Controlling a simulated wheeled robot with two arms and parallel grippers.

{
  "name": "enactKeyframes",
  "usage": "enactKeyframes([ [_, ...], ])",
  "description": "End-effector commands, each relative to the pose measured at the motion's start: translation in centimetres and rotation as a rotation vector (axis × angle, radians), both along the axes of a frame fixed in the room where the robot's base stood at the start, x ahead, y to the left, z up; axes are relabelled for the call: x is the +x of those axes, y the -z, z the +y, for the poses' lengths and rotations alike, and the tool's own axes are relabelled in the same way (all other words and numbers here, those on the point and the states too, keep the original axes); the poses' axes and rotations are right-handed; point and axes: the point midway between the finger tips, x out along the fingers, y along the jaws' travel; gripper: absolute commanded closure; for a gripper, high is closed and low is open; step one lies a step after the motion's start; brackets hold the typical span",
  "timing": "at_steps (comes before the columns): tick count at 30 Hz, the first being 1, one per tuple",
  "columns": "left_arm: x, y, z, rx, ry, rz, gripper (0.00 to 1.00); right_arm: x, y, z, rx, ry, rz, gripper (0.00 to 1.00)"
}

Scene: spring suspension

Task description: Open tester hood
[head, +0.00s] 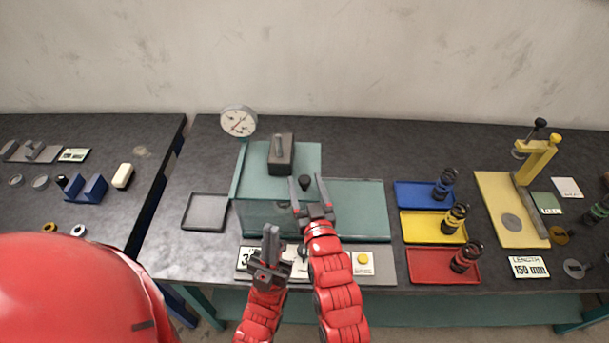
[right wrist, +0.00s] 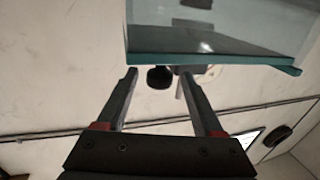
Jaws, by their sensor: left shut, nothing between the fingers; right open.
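The tester (head: 355,205) is a teal machine in the middle of the bench, with a dial gauge (head: 238,121) at its back left. Its hood (head: 262,215) is a clear box with teal edges over the left part and looks down. In the right wrist view the hood's glass and teal edge (right wrist: 215,57) fill the top. A black knob (head: 305,183) sits at the hood's right side. My right gripper (head: 306,190) is open, its fingers on either side of the knob (right wrist: 160,78); contact cannot be told. My left gripper (head: 270,232) is shut and empty, in front of the tester.
Blue (head: 412,194), yellow (head: 418,226) and red (head: 425,266) trays hold springs at the right. A yellow press (head: 495,200) stands beyond them. An empty grey tray (head: 205,212) lies left of the tester. A yellow button (head: 362,259) is on the front strip.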

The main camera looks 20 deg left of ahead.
Motion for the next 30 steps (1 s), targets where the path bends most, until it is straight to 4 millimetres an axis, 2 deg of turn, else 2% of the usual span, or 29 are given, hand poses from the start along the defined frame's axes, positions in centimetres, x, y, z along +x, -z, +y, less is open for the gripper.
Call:
enactKeyframes([
  [6,0.01,-0.54,0.00,0.000,0.000,0.000,1.00,1.11,0.12,0.61,-0.002,0.000,0.003,0.31],
  [14,0.00,-0.51,0.01,0.000,0.000,0.000,1.00,1.18,0.14,0.68,-0.001,0.000,0.002,0.31],
  [17,0.00,-0.51,0.01,0.000,0.000,0.000,1.00,1.17,0.13,0.67,-0.001,0.000,0.002,0.46],
  [26,0.00,-0.51,0.00,0.000,0.000,0.000,1.00,1.17,0.09,0.67,-0.001,0.000,0.001,1.00],
  [30,0.00,-0.51,0.01,0.000,0.000,0.000,1.00,1.16,0.09,0.67,-0.001,0.000,0.001,1.00],
])
